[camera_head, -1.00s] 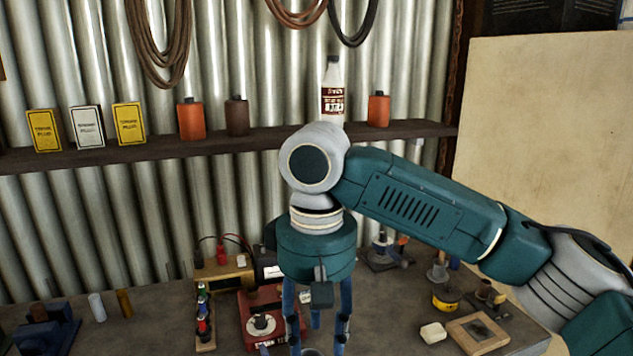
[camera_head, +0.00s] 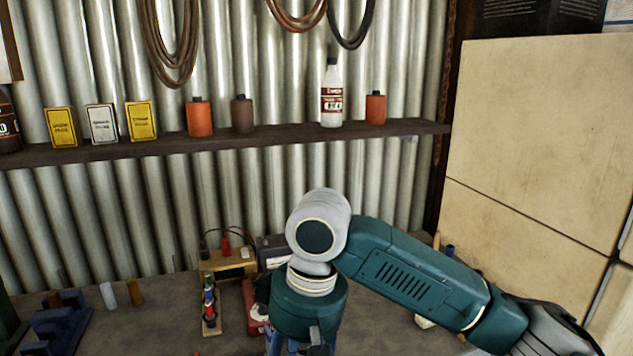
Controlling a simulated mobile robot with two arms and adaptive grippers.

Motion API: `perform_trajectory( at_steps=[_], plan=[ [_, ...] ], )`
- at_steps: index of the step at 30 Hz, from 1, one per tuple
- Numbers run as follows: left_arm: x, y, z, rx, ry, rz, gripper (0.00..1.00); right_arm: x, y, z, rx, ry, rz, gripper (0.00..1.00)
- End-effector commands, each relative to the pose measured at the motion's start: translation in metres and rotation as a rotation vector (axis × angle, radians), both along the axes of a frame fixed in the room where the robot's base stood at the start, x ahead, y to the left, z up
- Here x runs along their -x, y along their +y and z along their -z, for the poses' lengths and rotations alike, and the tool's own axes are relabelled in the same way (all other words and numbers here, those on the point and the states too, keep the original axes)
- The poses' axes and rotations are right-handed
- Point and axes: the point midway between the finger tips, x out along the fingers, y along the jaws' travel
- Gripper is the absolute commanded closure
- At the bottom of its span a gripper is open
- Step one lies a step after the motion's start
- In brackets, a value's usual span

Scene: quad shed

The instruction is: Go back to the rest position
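My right arm comes in from the right and bends down at a grey joint in the middle of the view, above the workbench (camera_head: 150,318). The teal wrist of my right gripper hangs below it, and the gripper's fingers (camera_head: 292,346) are cut off by the bottom edge, so whether they are open or shut does not show. The arm hides part of the bench and a red device (camera_head: 254,310) behind it. My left arm and gripper are not in view.
A shelf (camera_head: 225,139) on the corrugated wall holds spark-plug-style boxes (camera_head: 102,124), canisters (camera_head: 200,118) and a white bottle (camera_head: 331,98). On the bench stand a rack of small coloured items (camera_head: 210,305), a yellow-framed meter (camera_head: 229,266) and a blue block (camera_head: 58,324). The left bench middle is clear.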

Motion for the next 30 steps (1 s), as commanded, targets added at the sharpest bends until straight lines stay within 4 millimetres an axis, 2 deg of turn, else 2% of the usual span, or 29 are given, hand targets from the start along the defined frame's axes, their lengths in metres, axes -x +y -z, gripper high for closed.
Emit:
perform_trajectory(
  at_steps=[10, 13, 16, 20, 22, 27, 30],
  plan=[
    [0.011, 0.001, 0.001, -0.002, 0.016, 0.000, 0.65, 0.030, 0.036, 0.085, -0.265, -0.022, -0.047, 0.57],
    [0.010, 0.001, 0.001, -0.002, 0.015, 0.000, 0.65, 0.037, 0.038, 0.108, -0.344, -0.051, -0.010, 0.57],
    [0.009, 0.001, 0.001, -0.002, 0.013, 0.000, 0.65, 0.043, 0.030, 0.132, -0.400, -0.084, 0.052, 0.57],
    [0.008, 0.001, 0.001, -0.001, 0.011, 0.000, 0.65, 0.052, 0.005, 0.164, -0.429, -0.131, 0.162, 0.57],
    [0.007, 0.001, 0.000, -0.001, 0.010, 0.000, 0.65, 0.060, -0.016, 0.183, -0.419, -0.157, 0.229, 0.57],
    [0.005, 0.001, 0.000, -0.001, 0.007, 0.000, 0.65, 0.087, -0.082, 0.226, -0.325, -0.215, 0.380, 0.57],
    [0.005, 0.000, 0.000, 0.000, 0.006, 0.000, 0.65, 0.105, -0.118, 0.243, -0.253, -0.236, 0.438, 0.57]
  ],
)
